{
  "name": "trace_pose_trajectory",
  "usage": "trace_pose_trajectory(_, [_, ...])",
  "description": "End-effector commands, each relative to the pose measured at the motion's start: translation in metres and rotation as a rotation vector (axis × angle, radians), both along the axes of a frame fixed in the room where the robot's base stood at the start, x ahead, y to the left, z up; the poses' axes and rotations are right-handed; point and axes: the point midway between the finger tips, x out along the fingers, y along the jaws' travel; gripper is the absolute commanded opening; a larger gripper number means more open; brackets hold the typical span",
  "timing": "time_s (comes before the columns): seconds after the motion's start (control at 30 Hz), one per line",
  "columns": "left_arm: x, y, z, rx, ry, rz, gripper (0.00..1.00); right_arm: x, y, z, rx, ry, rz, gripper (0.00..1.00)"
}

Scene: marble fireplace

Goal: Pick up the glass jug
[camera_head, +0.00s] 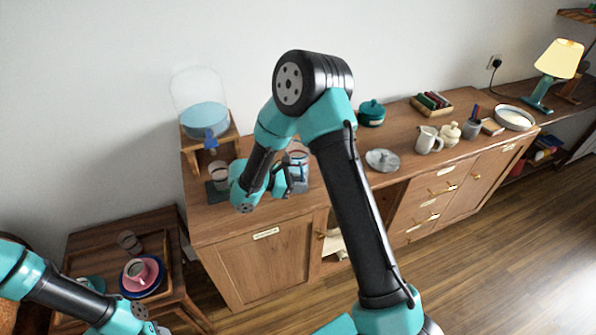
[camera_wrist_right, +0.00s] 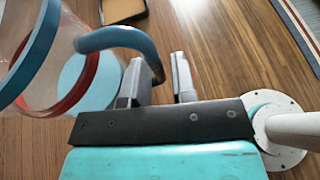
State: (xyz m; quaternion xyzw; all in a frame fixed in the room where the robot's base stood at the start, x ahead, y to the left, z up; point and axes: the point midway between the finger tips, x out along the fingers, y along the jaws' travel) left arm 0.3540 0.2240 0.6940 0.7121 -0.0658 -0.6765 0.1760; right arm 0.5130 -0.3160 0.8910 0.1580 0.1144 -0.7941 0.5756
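The glass jug (camera_head: 299,157) stands on the wooden sideboard, partly hidden by my right arm. In the right wrist view the clear jug (camera_wrist_right: 48,62) has a red band, blue bands and a curved blue handle (camera_wrist_right: 118,37). My right gripper (camera_head: 284,181) is beside the jug. In the wrist view the right gripper (camera_wrist_right: 164,82) is open, its two grey fingers apart.
A drinks dispenser (camera_head: 205,119) on a wooden stand and a glass (camera_head: 220,176) are left of the jug.

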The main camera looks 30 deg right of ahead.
Motion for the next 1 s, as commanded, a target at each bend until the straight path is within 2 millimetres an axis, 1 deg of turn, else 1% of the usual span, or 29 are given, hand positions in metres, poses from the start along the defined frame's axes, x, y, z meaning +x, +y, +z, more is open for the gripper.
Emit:
trace_pose_trajectory(0.03, [0.0,0.0,0.0,0.0,0.0,0.0,0.43,0.0,0.0001,-0.0001,0.0,0.0,0.0,0.23])
trace_pose_trajectory(0.27, [0.0,0.0,0.0,0.0,0.0,0.0,0.43,0.0,0.0001,-0.0001,0.0,0.0,0.0,0.01])
trace_pose_trajectory(0.83, [0.0,0.0,0.0,0.0,0.0,0.0,0.43,0.0003,0.0001,0.0006,0.0,-0.001,0.001,0.0])
trace_pose_trajectory(1.0, [0.0,0.0,0.0,0.0,0.0,0.0,0.43,0.0005,0.0001,0.0046,-0.001,-0.003,0.0,0.0])
